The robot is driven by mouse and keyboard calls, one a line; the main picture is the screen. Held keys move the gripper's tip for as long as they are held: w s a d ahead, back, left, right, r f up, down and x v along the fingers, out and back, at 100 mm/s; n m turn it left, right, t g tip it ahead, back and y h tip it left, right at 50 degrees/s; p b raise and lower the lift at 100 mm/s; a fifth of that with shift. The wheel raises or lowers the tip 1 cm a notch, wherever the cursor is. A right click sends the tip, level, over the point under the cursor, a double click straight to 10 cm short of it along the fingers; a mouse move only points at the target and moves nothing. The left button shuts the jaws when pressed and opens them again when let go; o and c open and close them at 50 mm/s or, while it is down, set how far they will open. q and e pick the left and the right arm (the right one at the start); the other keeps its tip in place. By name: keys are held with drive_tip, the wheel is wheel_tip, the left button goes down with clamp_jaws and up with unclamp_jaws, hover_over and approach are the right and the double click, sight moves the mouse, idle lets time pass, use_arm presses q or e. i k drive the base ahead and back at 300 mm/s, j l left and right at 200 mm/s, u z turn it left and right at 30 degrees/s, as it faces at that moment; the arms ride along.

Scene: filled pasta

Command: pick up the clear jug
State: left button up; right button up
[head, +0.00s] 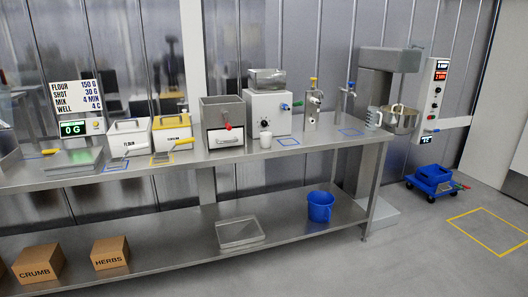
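The clear jug (373,118) stands upright near the right end of the steel table's top (300,150), just left of the metal mixing bowl (400,120). It looks see-through with a bluish tint, and its details are too small to tell. Neither of my grippers nor my arms shows in the head view.
The mixer (385,75) rises behind the jug. Two small taps (313,100) stand to its left, with blue outlined squares on the tabletop. A blue bucket (320,206) is on the lower shelf. Floor right of the table is open, with a blue cart (433,182).

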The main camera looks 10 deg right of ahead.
sight(374, 113)
drive_tip(key=i+z, duration=0.3)
drive_tip(key=i, duration=0.15)
drive_tip(key=i+z, duration=0.25)
drive_tip(key=i, duration=0.2)
drive_tip(key=i+j+z, duration=0.55)
drive_tip(key=i, duration=0.25)
drive_tip(key=l, duration=0.05)
